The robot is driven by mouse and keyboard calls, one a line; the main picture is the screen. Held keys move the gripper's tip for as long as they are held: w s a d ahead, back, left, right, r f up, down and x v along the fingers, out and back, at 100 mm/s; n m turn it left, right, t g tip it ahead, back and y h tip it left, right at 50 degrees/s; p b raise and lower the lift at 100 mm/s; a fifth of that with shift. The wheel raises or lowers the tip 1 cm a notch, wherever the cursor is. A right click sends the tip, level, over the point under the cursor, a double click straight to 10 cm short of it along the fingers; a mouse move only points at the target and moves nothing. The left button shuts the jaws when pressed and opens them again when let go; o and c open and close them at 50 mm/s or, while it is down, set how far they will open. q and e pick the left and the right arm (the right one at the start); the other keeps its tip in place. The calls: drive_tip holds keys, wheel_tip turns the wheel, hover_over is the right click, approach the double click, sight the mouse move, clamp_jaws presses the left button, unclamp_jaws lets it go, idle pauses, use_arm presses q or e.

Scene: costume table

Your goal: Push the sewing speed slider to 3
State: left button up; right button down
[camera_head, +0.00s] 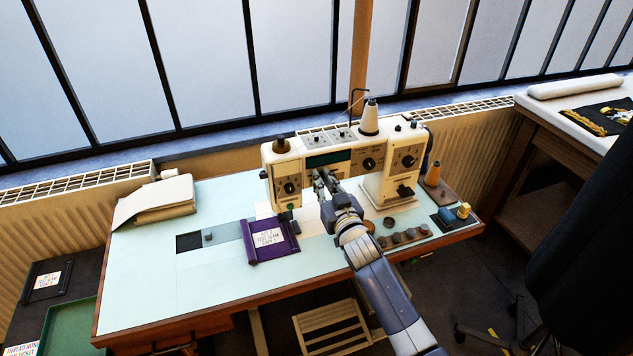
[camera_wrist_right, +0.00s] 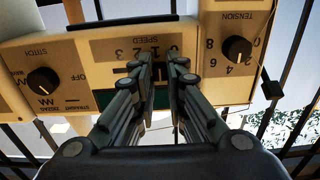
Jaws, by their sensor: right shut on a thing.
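The cream sewing machine (camera_head: 345,160) stands on the table. Its front panel fills the right wrist view (camera_wrist_right: 110,55), with the SPEED label and the numbers 0 to 3 upside down. The dark slider strip (camera_wrist_right: 118,72) runs beside the numbers. My right gripper (camera_head: 319,178) is at the machine's front, below the dark green panel. In the wrist view its fingers (camera_wrist_right: 160,76) are close together, around the 1 and 0 end, shut on the speed slider's knob. My left gripper is not in view.
A STITCH knob (camera_wrist_right: 43,82) and a TENSION knob (camera_wrist_right: 236,49) flank the slider. A purple cloth with a card (camera_head: 270,240) lies front left of the machine. Folded cloth (camera_head: 160,197) lies at the table's left. Small spools (camera_head: 408,235) stand front right.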

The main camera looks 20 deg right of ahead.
drive_tip(key=d, duration=0.4)
drive_tip(key=shift+d+p, duration=0.3)
drive_tip(key=shift+d, duration=0.1)
drive_tip(key=shift+w, duration=0.1)
drive_tip(key=c, duration=1.6)
unclamp_jaws()
drive_tip(key=shift+d, duration=0.1)
drive_tip(key=shift+s+f, duration=0.1)
drive_tip(key=shift+s, duration=0.35)
approach(336, 170)
drive_tip(key=s, duration=0.5)
drive_tip(key=shift+s+d, duration=0.1)
drive_tip(key=shift+s, duration=0.2)
